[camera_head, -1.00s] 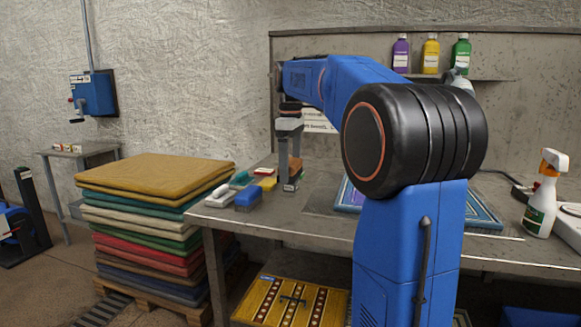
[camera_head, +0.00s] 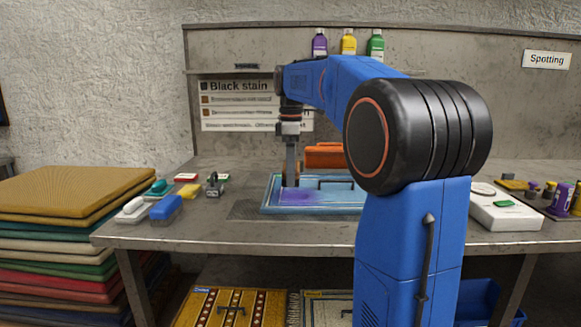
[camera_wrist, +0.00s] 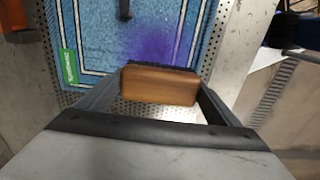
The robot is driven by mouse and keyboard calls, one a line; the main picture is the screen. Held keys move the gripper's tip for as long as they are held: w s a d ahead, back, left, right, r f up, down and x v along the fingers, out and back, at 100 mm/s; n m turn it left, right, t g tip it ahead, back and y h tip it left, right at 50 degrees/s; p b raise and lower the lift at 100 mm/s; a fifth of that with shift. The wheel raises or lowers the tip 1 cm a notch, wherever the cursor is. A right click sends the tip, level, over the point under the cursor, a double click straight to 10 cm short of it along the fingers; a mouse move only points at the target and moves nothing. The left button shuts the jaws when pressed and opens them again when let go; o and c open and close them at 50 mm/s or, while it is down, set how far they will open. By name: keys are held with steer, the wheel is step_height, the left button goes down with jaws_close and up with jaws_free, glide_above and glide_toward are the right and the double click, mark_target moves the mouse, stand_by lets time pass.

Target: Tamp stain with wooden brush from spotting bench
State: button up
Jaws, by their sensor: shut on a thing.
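In the wrist view, my gripper (camera_wrist: 158,95) is shut on the wooden brush (camera_wrist: 160,85), a brown block with dark bristles along its far edge. A blue rug (camera_wrist: 95,45) with pale border lines lies beyond it, and the purple stain (camera_wrist: 152,42) shows just past the bristles. In the head view, my gripper (camera_head: 291,180) points down over the left part of the rug (camera_head: 330,208), near the stain (camera_head: 300,196). The brush is hard to make out there. I cannot tell whether the bristles touch the rug.
The spotting bench (camera_head: 200,232) holds a blue brush (camera_head: 166,208), a white-and-green brush (camera_head: 133,208) and a yellow block (camera_head: 189,190) at left. An orange case (camera_head: 323,155) stands behind the rug. A white box (camera_head: 505,212) sits at right. Stacked rugs (camera_head: 70,190) stand at the left.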

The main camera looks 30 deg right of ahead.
mark_target(291, 198)
steer(key=shift+f, duration=2.35)
steer(key=shift+f, duration=0.6)
steer(key=shift+r, duration=0.6)
steer(key=shift+f, duration=0.5)
stand_by(1.6)
steer(key=shift+r, duration=0.5)
steer(key=shift+f, duration=0.7)
stand_by(1.1)
